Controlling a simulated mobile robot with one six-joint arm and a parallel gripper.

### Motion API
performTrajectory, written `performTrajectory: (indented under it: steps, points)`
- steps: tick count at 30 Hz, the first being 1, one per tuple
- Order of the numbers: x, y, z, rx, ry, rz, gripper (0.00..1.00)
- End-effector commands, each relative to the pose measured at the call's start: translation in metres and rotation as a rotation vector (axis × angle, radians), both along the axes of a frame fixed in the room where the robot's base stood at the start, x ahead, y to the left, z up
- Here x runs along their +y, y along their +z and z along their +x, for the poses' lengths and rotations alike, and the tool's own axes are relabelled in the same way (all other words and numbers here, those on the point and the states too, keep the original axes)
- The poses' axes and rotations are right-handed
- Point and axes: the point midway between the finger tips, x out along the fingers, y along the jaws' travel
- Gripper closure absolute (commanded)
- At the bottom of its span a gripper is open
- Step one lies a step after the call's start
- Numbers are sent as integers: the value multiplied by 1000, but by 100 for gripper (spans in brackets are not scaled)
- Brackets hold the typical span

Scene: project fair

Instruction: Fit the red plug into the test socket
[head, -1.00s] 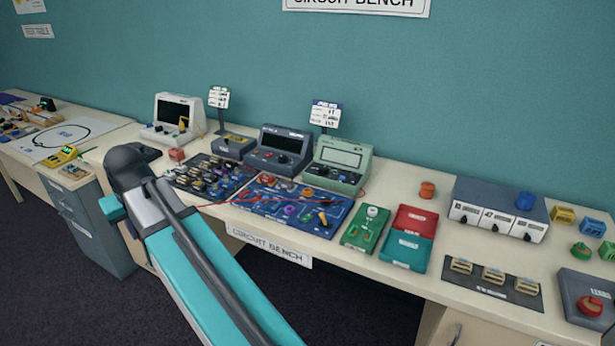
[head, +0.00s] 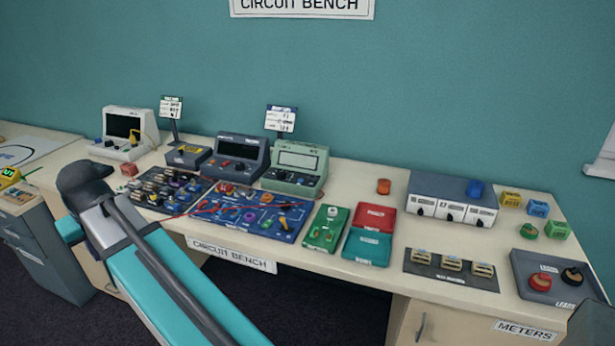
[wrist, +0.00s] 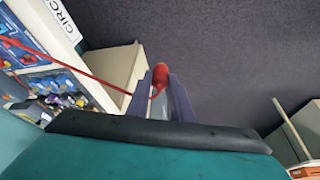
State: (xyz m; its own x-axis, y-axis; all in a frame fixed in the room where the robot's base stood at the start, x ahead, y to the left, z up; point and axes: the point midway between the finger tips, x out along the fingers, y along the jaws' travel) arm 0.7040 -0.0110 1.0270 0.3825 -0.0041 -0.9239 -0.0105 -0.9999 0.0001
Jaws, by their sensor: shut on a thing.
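My gripper (wrist: 162,82) is shut on the red plug (wrist: 160,72) in the wrist view. The plug shows as a rounded red body between the two grey fingers, over the dark floor in front of the bench. A thin red lead (wrist: 95,74) runs from it to the left, across the bench edge. In the head view my gripper and the plug are not visible. I cannot identify the test socket for certain. A dark panel with three beige blocks (head: 453,264) lies at the bench's right part; its label is too small to read.
The circuit bench (head: 350,282) holds a blue circuit board (head: 285,228), a green meter (head: 296,167) and a grey box with three white fronts (head: 450,197). A dark LEADS tray (head: 562,294) with red and black pieces is at the right. Dark floor lies in front.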

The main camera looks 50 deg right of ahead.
Motion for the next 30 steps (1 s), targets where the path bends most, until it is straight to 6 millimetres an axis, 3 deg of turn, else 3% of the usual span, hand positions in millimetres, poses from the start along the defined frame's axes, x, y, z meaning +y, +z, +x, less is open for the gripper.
performTrajectory:
  steps: [12, 17, 23, 30]
  points:
    - [1, 0, 0, 0, 2, 0, 100]
    - [-10, 1, 1, 0, 0, 1, 100]
    - [-48, 4, 1, -1, -4, 0, 100]
    - [-113, 5, -4, 1, -10, 1, 100]
